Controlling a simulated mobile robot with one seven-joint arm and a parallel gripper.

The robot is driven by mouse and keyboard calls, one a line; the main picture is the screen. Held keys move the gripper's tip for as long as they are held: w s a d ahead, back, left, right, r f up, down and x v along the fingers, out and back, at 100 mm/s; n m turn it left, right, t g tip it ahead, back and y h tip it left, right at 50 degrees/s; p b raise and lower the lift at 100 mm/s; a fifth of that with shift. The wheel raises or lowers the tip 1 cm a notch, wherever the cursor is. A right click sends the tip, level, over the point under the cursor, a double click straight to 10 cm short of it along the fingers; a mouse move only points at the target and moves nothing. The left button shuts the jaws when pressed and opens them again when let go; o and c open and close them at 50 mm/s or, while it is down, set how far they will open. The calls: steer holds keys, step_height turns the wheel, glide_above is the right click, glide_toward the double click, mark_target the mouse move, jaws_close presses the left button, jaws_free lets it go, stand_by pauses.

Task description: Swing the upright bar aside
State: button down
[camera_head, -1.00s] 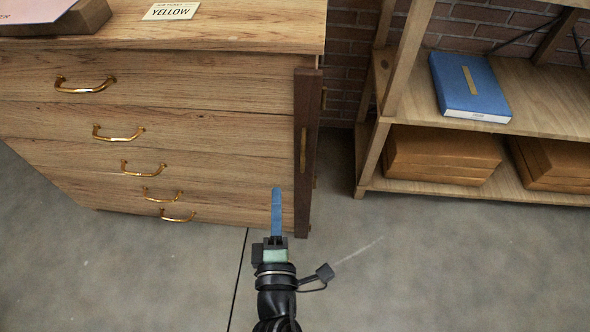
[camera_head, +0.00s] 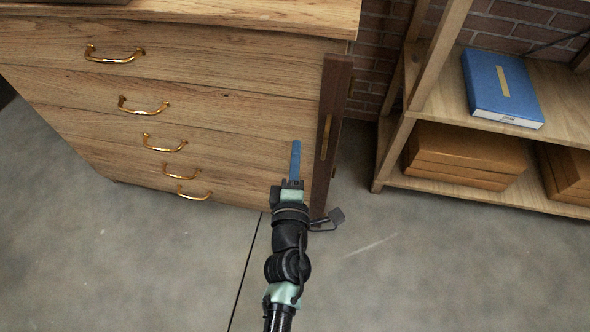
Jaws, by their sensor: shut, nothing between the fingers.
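The upright bar (camera_head: 330,110) is a dark brown vertical board at the right front edge of the wooden drawer cabinet (camera_head: 215,82). It stands upright along the drawer fronts' right end and has a narrow brass plate or handle (camera_head: 326,138) on its face. My gripper (camera_head: 296,150) is shut and empty, its blue fingers pointing up the picture. It appears just left of the bar, in front of the lower drawers. I cannot tell whether it touches the bar. My wrist hides part of the bar's bottom end.
Several brass drawer handles (camera_head: 115,55) run down the cabinet front to the left. A wooden shelf unit (camera_head: 425,70) with a blue book (camera_head: 502,88) and brown boxes (camera_head: 462,157) stands at the right. The grey floor (camera_head: 430,255) in front is clear.

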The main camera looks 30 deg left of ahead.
steer(key=shift+w+d+p, duration=0.5)
steer(key=shift+d, duration=0.35)
steer(key=shift+w+d+p, duration=0.45)
steer(key=shift+d, duration=0.35)
steer(key=shift+d+n, duration=0.15)
steer(key=shift+n, duration=0.15)
